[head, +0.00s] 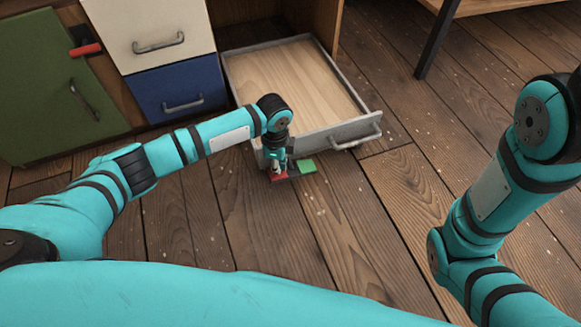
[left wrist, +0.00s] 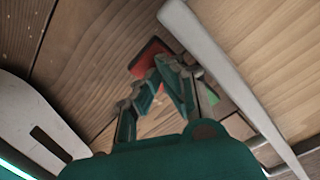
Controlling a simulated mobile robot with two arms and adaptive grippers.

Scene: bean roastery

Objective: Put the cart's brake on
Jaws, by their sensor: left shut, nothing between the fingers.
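A red pad (head: 279,177) and a green pad (head: 307,166) sit low by the front left corner of an open drawer (head: 352,130). I take them for brake pedals, but cannot tell whether they belong to a cart. My left gripper (head: 277,170) points down at the red pad, with its fingers shut and empty. In the left wrist view the fingertips (left wrist: 167,66) overlap the edge of the red pad (left wrist: 147,54); I cannot tell whether they touch. The green pad (left wrist: 211,94) is partly behind a finger. My right arm shows at the right; its gripper is out of view.
The grey-framed drawer, empty with a wooden bottom, stands out beside my left gripper. The plank floor (head: 400,210) is clear in front.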

